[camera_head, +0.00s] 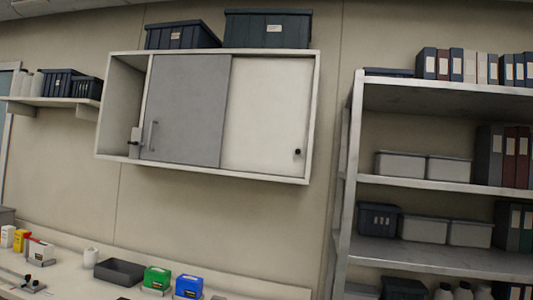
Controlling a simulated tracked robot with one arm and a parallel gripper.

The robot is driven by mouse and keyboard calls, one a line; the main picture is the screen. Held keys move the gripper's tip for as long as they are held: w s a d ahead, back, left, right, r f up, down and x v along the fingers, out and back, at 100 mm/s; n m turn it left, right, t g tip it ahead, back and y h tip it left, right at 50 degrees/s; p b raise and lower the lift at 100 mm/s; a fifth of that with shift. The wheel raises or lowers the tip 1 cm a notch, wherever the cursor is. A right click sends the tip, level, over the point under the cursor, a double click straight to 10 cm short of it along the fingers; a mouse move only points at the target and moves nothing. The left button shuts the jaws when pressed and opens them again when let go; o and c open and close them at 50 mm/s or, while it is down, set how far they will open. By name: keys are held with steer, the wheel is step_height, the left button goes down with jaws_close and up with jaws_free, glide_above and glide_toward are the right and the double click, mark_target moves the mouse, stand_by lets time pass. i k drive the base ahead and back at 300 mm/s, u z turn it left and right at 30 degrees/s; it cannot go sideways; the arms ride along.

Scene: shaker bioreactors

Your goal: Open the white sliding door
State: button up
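The white sliding door (268,112) fills the right part of a white-framed wall cabinet. A small dark knob (297,152) sits near its lower right edge. The grey sliding door (190,105) stands left of it, in the middle of the cabinet, and has an upright handle (152,135) near its left edge. The left end of the cabinet is open, and a small pale object (135,142) shows at its bottom. The right end shows no gap beside the white door. My gripper is not visible in this view.
Two dark bins (268,29) (183,36) sit on top of the cabinet. A tall metal shelf (353,130) with boxes and binders stands to the right. Below is a counter (75,283) with a tray (119,271), green box (157,278) and blue box (189,287).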

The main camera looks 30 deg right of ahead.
mark_target(266, 125)
steer(key=z, duration=0.05)
steer(key=i, duration=1.85)
steer(key=z, duration=0.15)
